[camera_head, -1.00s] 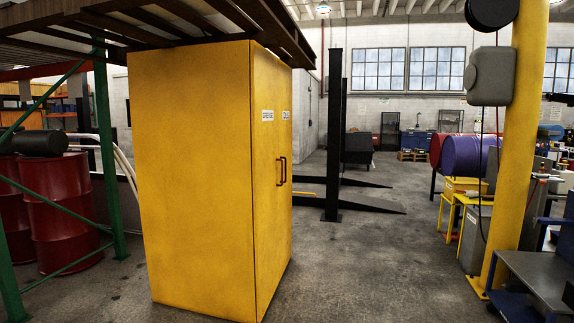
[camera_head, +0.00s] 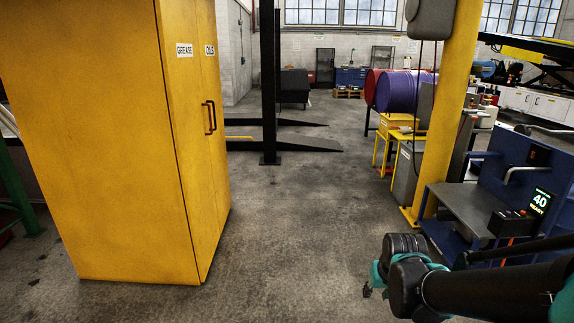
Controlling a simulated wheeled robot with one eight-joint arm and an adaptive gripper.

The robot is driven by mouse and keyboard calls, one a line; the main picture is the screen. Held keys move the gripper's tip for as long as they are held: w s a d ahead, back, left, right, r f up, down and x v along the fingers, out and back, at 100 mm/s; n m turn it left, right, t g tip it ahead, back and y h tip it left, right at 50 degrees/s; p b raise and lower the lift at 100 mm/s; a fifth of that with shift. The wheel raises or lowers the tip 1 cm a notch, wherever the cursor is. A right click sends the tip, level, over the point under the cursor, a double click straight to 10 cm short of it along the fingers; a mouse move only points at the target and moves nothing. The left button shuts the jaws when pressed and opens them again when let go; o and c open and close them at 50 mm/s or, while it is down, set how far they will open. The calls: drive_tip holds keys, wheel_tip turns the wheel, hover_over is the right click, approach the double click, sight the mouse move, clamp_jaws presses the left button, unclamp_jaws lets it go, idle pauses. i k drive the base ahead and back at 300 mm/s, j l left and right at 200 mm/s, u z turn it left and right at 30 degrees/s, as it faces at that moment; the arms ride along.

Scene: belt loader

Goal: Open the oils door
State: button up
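The yellow cabinet (camera_head: 90,130) stands at the left with its two-door front turned to the right, seen at a steep slant. The oils door (camera_head: 217,165) is the farther door, with a white label (camera_head: 210,50) near its top. The grease door (camera_head: 184,110) is the nearer one, with its own label. Both look shut. Two dark upright handles (camera_head: 210,117) sit close together at the seam. My arm shows at the lower right, well apart from the cabinet. My gripper (camera_head: 376,291) is mostly hidden behind my arm; only small dark tips show.
Clear concrete floor (camera_head: 290,220) lies before the doors. A black post (camera_head: 268,90) with low ramps stands beyond the cabinet. At the right are a yellow column (camera_head: 443,110), a blue machine (camera_head: 535,175) with a lit display, a yellow stand (camera_head: 393,140) and a purple drum (camera_head: 405,91).

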sight(206, 10)
drive_tip(key=i+j, duration=0.2)
drive_tip(key=i, duration=0.4)
drive_tip(key=i+j+u, duration=0.1)
drive_tip(key=i, duration=0.5)
drive_tip(key=i+j+u, duration=0.1)
drive_tip(key=i, duration=0.55)
drive_tip(key=j, duration=0.1)
